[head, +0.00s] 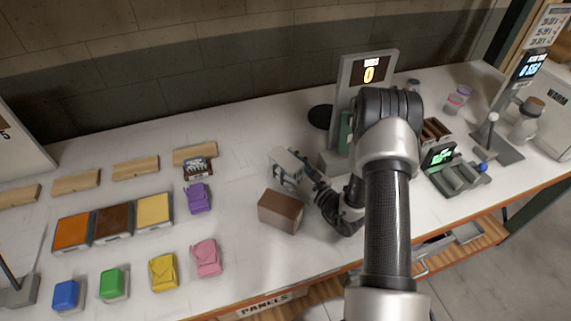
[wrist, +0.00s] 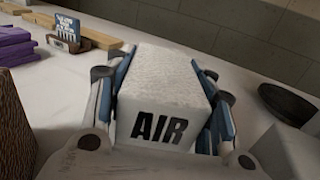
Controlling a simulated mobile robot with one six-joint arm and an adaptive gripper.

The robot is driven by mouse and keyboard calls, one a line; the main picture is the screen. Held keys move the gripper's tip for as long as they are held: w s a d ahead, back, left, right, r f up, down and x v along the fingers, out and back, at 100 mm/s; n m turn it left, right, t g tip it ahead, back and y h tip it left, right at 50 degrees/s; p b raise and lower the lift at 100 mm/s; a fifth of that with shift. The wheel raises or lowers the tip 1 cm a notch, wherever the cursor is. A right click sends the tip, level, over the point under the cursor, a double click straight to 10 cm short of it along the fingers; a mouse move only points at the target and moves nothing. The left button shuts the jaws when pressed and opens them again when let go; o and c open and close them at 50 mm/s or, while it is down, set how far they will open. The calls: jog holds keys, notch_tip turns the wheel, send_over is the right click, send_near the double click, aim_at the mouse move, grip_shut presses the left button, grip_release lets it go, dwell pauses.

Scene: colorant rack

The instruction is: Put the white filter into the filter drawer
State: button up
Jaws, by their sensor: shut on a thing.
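The white filter (wrist: 160,95), a pale textured block with "AIR" printed on its near end, is between the fingers of my gripper (wrist: 165,100). The blue-lined fingers press on both its sides. In the head view my gripper (head: 288,167) is above the white table, just behind a brown box, and the filter is hard to make out there. No drawer marked for filters can be read. A drawer front labelled "PANELS" (head: 264,306) shows at the table's front edge. Grey metal parts with handles (head: 466,233) show under the table at the right; my arm hides part of that edge.
The brown box (head: 280,211) stands close to my gripper. A grey stand with a "0" display (head: 368,72) is behind my arm. A green-screen device (head: 440,156) is at right. Coloured pouches, panels and wooden blocks fill the left. The table behind my gripper is partly clear.

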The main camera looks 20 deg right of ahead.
jog(key=shift+f, duration=0.1)
jog(key=o, duration=0.6)
jog(key=shift+f, duration=0.1)
jog(key=o, duration=0.4)
jog(key=shift+o, duration=0.2)
